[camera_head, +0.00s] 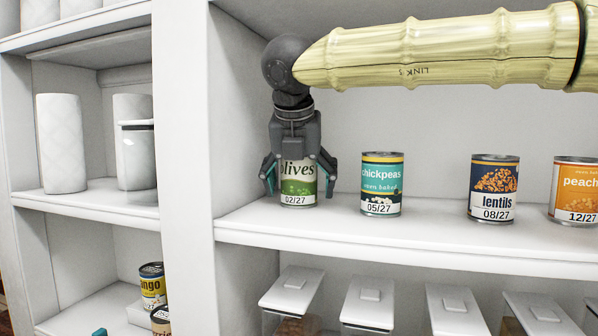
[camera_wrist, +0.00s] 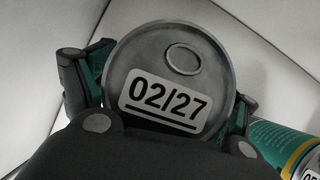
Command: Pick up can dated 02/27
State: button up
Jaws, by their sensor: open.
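The can dated 02/27 (camera_head: 299,182) is a green and white olives can standing upright on the middle shelf, at its left end. Its grey lid with the 02/27 label fills the middle of the wrist view (camera_wrist: 170,75). My gripper (camera_head: 298,178) points down over the can from above. Its teal-padded fingers are open, one on each side of the can. The gripper body hides the can's top in the head view. I cannot tell whether the pads touch the can.
A chickpeas can dated 05/27 (camera_head: 382,185) stands close on the right. Lentils (camera_head: 493,189) and peach (camera_head: 575,190) cans stand farther right on the same shelf (camera_head: 440,226). A white upright divider (camera_head: 184,150) is on the left. Lidded containers (camera_head: 368,304) sit below.

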jog(key=shift+s, duration=0.1)
jog(key=c, duration=1.1)
jog(key=shift+r, duration=0.1)
jog(key=shift+c, duration=0.2)
